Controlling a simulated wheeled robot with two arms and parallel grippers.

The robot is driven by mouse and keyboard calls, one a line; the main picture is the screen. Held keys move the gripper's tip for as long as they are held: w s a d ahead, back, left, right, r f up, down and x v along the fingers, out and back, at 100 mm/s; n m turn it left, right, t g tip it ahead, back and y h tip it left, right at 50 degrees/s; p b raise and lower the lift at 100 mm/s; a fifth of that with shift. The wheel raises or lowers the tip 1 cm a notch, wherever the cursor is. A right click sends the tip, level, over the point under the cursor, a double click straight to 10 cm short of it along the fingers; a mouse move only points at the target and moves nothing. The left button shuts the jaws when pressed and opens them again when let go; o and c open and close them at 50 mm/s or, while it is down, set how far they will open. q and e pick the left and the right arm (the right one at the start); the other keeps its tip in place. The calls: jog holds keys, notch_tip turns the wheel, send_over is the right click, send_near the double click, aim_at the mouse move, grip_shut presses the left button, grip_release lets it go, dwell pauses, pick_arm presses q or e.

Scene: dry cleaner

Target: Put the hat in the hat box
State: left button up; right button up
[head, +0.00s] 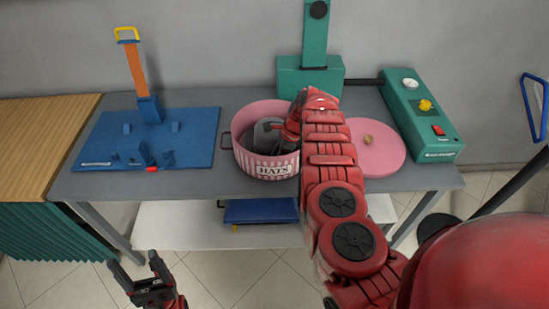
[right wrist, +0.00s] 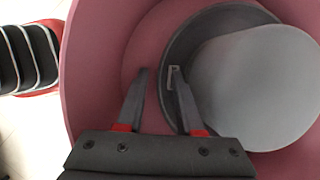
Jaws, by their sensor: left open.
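The pink hat box (head: 243,158) with a HATS label stands open on the grey table. The grey hat (head: 267,136) is inside it; in the right wrist view its pale crown (right wrist: 255,85) and dark brim lie against the pink floor and wall. My right gripper (right wrist: 158,72) reaches into the box at the brim's edge, its fingertips apart, one over the brim and one beside it. In the head view my right arm hides part of the box. My left gripper (head: 141,268) is open and empty in front of the table, low at left.
The round pink lid (head: 380,153) with a knob lies right of the box, partly behind my arm. A blue press board (head: 200,140) is at left, a green machine (head: 420,115) at right, a green stand (head: 310,77) behind. A lower shelf holds a blue item (head: 260,211).

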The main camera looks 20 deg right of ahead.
dwell(0.3)
jog(key=b+v, duration=0.2)
jog(key=v, duration=1.5)
jog(key=shift+s+d+r, duration=0.1)
